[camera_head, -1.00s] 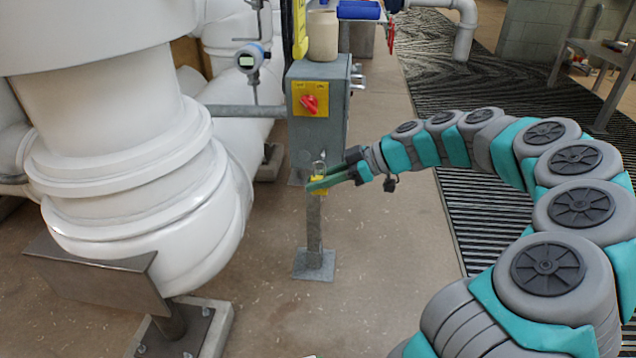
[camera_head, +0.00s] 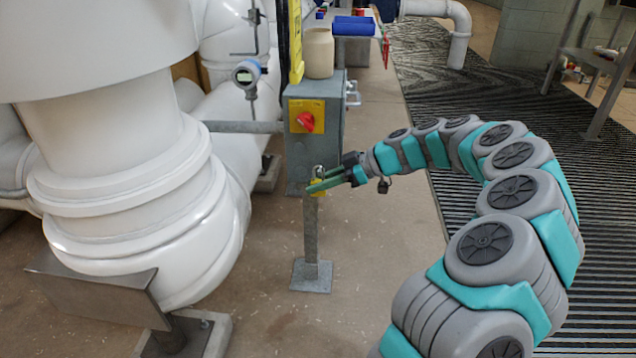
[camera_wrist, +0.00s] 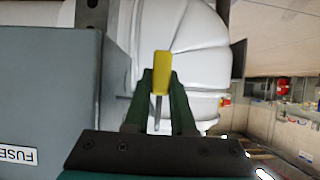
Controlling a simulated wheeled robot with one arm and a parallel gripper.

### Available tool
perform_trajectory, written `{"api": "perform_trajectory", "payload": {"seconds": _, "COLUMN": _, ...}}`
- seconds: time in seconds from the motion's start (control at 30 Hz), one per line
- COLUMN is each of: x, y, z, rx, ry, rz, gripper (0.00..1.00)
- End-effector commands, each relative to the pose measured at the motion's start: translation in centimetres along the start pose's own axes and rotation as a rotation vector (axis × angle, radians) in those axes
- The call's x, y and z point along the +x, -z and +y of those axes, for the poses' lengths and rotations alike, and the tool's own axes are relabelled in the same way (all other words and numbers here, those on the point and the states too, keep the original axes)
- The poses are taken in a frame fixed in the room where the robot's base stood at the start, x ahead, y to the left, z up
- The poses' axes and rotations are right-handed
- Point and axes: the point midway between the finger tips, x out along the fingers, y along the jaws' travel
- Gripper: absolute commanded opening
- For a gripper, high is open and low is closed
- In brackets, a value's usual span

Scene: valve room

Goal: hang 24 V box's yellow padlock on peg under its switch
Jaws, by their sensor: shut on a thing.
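My gripper (camera_head: 328,181) has green fingers and is shut on the yellow padlock (camera_head: 318,188). It holds the padlock in front of the lower part of the grey box, above the post's foot. In the wrist view the yellow padlock (camera_wrist: 162,72) sits between the fingertips (camera_wrist: 161,92), with a thin grey shank running back between the fingers. The grey box (camera_head: 330,126) carries a red switch (camera_head: 306,121) on a yellow plate. In the wrist view the box (camera_wrist: 45,95) fills the left side with a FUSE label (camera_wrist: 17,154). I cannot make out a peg under the switch.
A large white pipe (camera_head: 125,190) stands left of the box, with a steel plate (camera_head: 95,287) below it. A beige jar (camera_head: 319,53) stands on top of the box. A gauge (camera_head: 247,73) is at its left.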

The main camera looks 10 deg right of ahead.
Motion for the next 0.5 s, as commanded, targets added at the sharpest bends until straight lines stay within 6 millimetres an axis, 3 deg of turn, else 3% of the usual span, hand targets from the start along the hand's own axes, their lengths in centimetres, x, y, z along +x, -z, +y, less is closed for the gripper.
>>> {"api": "perform_trajectory", "payload": {"seconds": 0.5, "x": 0.5, "y": -0.9, "z": 2.0, "rx": -0.001, "ry": -0.001, "rz": 0.0, "gripper": 0.0}}
